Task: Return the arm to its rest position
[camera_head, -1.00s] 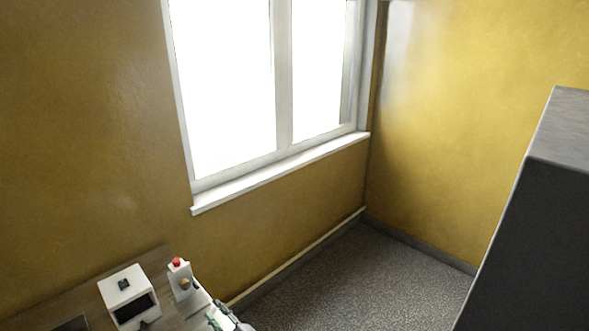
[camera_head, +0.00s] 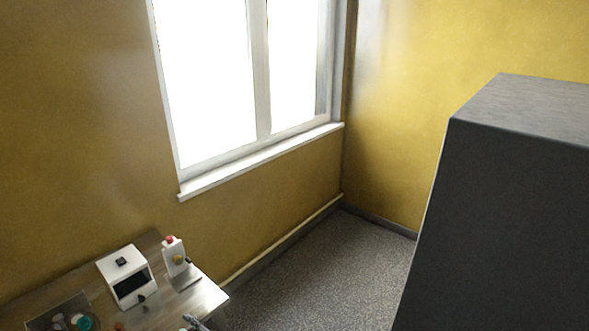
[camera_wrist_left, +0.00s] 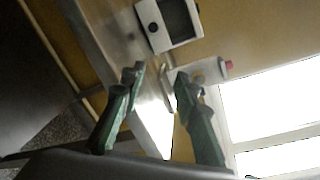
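My left gripper (camera_wrist_left: 160,84) shows in the left wrist view with two green-padded fingers spread apart and nothing between them. Beyond the fingers are the table edge, a white box with a dark window (camera_wrist_left: 168,22) and a white control unit with a red button (camera_wrist_left: 206,70). In the head view only a small part of what looks like my left gripper (camera_head: 195,323) shows at the bottom edge, by the table's front corner; its fingers cannot be made out there. My right gripper is in neither view.
The wooden table (camera_head: 206,298) at lower left carries the white box (camera_head: 126,277), the control unit (camera_head: 175,257) and a dark tray (camera_head: 42,322) with small items. A tall dark cabinet (camera_head: 500,220) stands at right. Speckled floor (camera_head: 320,262) lies clear between them, below the window.

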